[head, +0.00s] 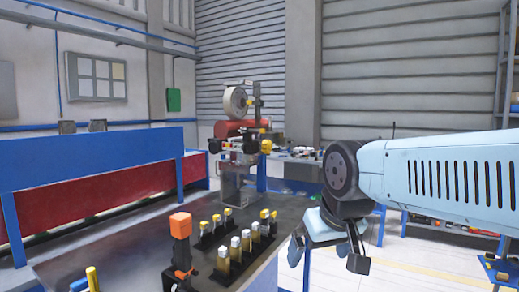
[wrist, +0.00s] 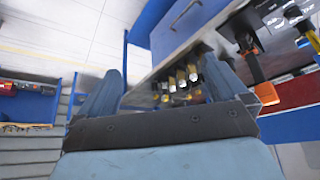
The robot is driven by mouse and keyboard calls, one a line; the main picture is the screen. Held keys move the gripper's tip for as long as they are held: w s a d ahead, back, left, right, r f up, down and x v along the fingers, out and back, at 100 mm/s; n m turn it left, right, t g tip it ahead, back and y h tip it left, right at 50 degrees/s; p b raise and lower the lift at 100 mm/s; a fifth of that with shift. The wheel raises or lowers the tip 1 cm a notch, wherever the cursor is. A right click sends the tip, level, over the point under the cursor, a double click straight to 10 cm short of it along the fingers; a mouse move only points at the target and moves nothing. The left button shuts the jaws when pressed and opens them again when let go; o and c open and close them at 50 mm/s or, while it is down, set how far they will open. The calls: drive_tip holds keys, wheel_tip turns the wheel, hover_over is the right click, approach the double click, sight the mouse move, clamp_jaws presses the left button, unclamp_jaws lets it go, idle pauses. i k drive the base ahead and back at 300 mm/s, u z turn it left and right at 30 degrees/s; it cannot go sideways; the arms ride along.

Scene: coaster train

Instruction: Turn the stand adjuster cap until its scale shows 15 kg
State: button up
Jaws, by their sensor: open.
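I cannot tell for sure which part is the stand adjuster cap, and no kg scale is readable in either view. An orange block (head: 180,225) tops a dark upright post on the dark bench top (head: 120,262) at the front left. At the back of the bench is a machine (head: 237,140) with a pale reel, a red cylinder and yellow knobs. My gripper (head: 327,256) is open and empty, off the right side of the bench, pointing down and apart from everything. In the wrist view, my gripper's fingers (wrist: 163,88) are spread.
Several small posts with yellow and white tops (head: 243,243) stand on the bench between the orange block and my gripper. A blue-framed red panel (head: 100,186) runs along the left. A side table (head: 290,155) with small parts is behind.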

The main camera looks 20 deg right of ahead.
sight(267, 145)
drive_tip(key=k, duration=1.05)
drive_tip(key=z, duration=0.95)
drive_tip(key=i, duration=1.1)
drive_tip(key=z, duration=0.7)
drive_tip(key=i, duration=2.15)
drive_tip(key=u, duration=0.9)
drive_tip(key=i, duration=0.8)
drive_tip(key=u, duration=0.85)
drive_tip(key=i, duration=0.4)
drive_tip(key=u, duration=0.35)
